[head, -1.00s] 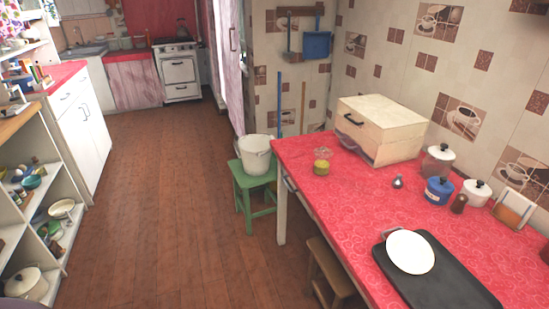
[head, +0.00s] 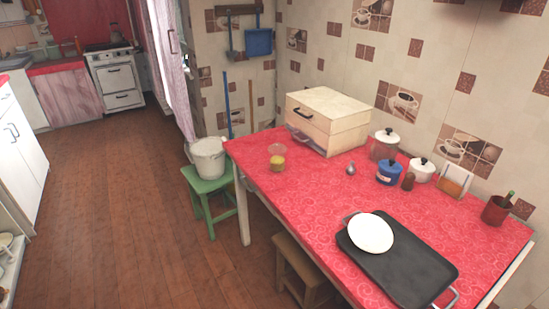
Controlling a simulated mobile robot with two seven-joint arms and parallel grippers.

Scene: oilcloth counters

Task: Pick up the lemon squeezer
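On the red-patterned oilcloth table (head: 310,215) stands a small object with a yellow-green lower part (head: 277,163) and a clear, reddish upper part, near the table's far left corner. It may be the lemon squeezer, but it is too small to tell for sure. A small grey pointed object (head: 351,169) stands to its right, and I cannot tell what it is. Neither of my grippers is in view.
A wooden bread box (head: 327,118), several lidded jars including a blue one (head: 390,172), and a red pot (head: 496,210) line the wall side. A black tray (head: 410,268) with a white plate (head: 370,234) lies in front. Stools stand beside and under the table; floor at left is clear.

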